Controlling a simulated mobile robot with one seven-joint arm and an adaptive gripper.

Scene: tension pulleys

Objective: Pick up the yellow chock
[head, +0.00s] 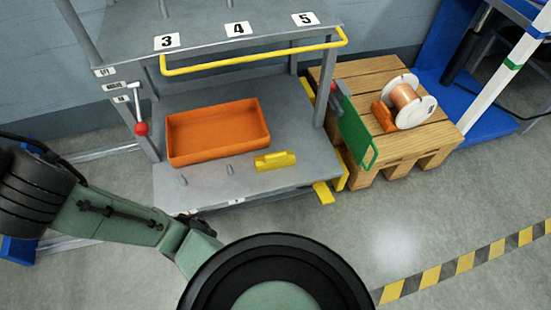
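The yellow chock (274,161) lies on the grey lower shelf (215,188) of the cart, near its front edge. It is just to the right of and in front of the orange tray, apart from it. Nothing covers the chock. My arm crosses the lower left and bottom middle of the head view, in front of the cart. I cannot make out my gripper in this view.
An orange tray (262,140) sits on the same shelf, with short grey pegs in front. A yellow rail (255,62) runs above. Right of the cart are a green plate (357,133) and a wooden pallet (395,152) with a spool (416,112) and orange chock (383,116).

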